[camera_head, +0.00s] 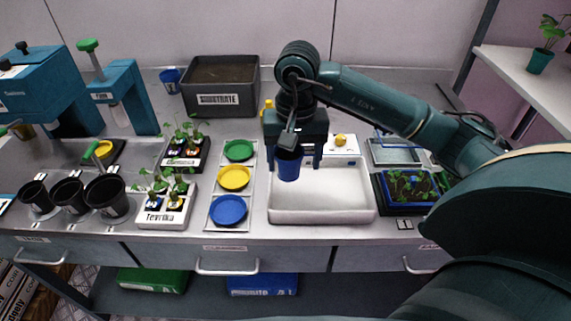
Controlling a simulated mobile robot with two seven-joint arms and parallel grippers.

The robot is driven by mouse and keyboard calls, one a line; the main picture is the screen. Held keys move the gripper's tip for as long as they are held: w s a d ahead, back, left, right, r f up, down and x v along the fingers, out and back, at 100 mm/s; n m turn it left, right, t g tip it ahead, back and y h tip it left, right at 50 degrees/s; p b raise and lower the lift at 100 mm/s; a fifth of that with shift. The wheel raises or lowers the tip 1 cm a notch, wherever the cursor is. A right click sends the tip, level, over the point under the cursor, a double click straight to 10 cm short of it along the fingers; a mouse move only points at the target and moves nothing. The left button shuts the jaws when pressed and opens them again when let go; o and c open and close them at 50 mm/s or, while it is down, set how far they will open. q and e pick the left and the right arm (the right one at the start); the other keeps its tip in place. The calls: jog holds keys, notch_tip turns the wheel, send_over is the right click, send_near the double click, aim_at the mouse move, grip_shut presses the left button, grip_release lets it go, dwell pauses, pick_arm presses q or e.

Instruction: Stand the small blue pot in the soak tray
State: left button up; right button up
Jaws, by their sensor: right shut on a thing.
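The small blue pot (288,167) is upright in my right gripper (289,148), which is shut on it. The pot hangs over the back left part of the white soak tray (323,216). Whether its bottom touches the tray floor I cannot tell. The tray's visible floor is otherwise bare. My left gripper is not in view.
A grey substrate box (222,105) stands behind, with another blue pot (171,80) beside it. A rack of green, yellow and blue saucers (229,210) lies left of the tray, and a seedling tray (409,207) lies right. Several black pots (106,196) stand at the left.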

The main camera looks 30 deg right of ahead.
jog(key=shift+m, duration=0.3)
jog(key=f+b, duration=0.1)
jog(key=d+f+b, duration=0.1)
jog(key=f, duration=0.1)
jog(key=d+f+b, duration=0.1)
jog(key=f, duration=0.1)
jog(key=shift+d, duration=0.2)
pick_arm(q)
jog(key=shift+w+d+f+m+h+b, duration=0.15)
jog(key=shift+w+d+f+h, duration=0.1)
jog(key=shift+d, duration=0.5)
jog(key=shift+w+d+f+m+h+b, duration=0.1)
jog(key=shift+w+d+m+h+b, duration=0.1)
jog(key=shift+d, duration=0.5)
pick_arm(e)
jog(key=shift+f, duration=0.8)
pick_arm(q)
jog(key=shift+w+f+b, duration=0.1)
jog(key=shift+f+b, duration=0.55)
pick_arm(e)
jog(key=shift+f, duration=0.65)
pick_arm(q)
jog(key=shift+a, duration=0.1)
pick_arm(e)
jog(key=o, duration=1.1)
